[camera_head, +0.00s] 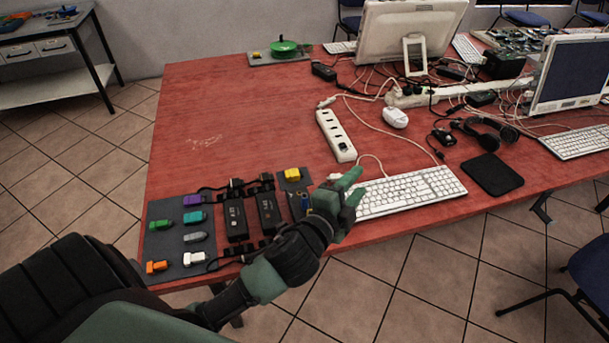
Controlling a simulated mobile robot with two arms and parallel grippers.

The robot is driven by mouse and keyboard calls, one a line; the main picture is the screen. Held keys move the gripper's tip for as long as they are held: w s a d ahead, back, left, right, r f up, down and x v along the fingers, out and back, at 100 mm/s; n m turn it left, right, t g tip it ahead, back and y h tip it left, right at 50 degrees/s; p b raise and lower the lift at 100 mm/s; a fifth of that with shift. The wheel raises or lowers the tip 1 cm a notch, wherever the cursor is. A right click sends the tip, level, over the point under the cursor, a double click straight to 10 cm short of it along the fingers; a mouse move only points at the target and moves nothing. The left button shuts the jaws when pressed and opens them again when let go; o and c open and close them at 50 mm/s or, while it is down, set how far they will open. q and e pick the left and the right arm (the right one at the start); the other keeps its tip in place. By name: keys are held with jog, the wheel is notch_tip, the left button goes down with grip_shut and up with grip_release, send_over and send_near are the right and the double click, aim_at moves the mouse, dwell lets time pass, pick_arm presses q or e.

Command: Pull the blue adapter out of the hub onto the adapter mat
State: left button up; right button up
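My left gripper (357,182) reaches in from the left over the table's front edge, its green fingers pointing right near the white keyboard. The fingers appear parted, with nothing visible between them. A small blue piece (305,204), likely the blue adapter, shows just left of the gripper, partly hidden by it. I cannot tell what it is plugged into. Two black hub-like boxes (235,218) (268,208) stand left of it with cables. A dark mat (172,228) at the left holds several coloured adapters. A yellow adapter (292,174) sits on a smaller grey mat. My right gripper is not in view.
A white keyboard (412,192) lies right of the gripper, with a white power strip (336,135) behind it. A black pad (492,174), headphones (484,132), monitors and loose cables fill the right side. The red table (225,105) is clear at the back left.

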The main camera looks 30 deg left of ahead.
pick_arm(q)
jog(key=w+d+r+m+t+h, duration=0.3)
jog(key=d+r+m+h, duration=0.5)
jog(key=r+m, duration=0.3)
jog(key=s+d+m+g+h, duration=0.2)
jog(key=d+m+g+h, duration=0.55)
jog(key=m, duration=0.85)
jog(key=m+g+y, duration=1.2)
jog(key=m+y, duration=0.4)
jog(key=m, duration=0.5)
send_over(305, 195)
jog(key=shift+h, duration=0.25)
notch_tip(305, 195, down, 15)
jog(key=shift+s+f, duration=0.15)
jog(key=shift+a+f, duration=0.1)
jog(key=shift+f, duration=0.2)
jog(key=shift+f+p, duration=0.75)
jog(key=shift+f, duration=2.7)
